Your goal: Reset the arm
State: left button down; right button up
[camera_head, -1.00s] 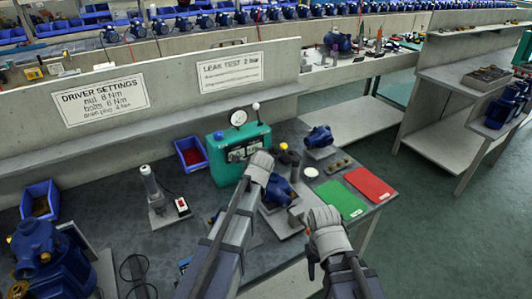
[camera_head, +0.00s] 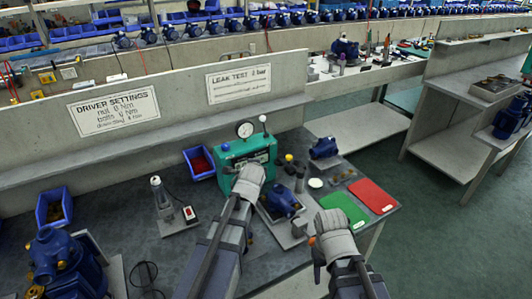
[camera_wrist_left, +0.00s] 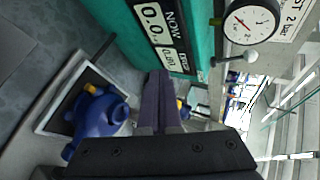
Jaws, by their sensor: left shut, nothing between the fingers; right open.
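My left arm reaches in from the bottom in the head view. Its gripper (camera_head: 250,178) is in front of the green leak tester (camera_head: 262,150), left of a blue pump (camera_head: 284,200). In the left wrist view its two dark fingers (camera_wrist_left: 160,90) are together with nothing between them. The tester (camera_wrist_left: 115,20) and its dial gauge (camera_wrist_left: 251,20) are beyond them, and a blue pump (camera_wrist_left: 100,117) on a plate is to their left. My right gripper (camera_head: 318,258) is open near the bench's front edge, below the green mat (camera_head: 343,209); its fingertips are hard to make out.
A red mat (camera_head: 372,196) and another blue pump (camera_head: 323,148) are at the bench's right. A stand with an upright cylinder (camera_head: 162,200), blue bins (camera_head: 199,163) and a large blue pump (camera_head: 60,265) are at the left. The bench between them is partly clear.

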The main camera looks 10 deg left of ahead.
pick_arm(q)
jog(key=s+d+f+n+g+p, duration=0.1)
jog(key=s+d+n+g+p, duration=0.1)
jog(key=s, duration=0.7)
jog(key=s+d+f+n+g+p, duration=0.1)
jog(key=s+d+n+g+p, duration=0.1)
jog(key=s+d+n+g, duration=0.3)
jog(key=s+d+f+n+g+h+p, duration=0.1)
jog(key=s+d+n+g+p, duration=0.2)
jog(key=s+d, duration=0.5)
jog(key=s+n+g, duration=0.1)
jog(key=s, duration=0.6)
jog(key=shift+d+n, duration=0.3)
jog(key=shift+n, duration=0.1)
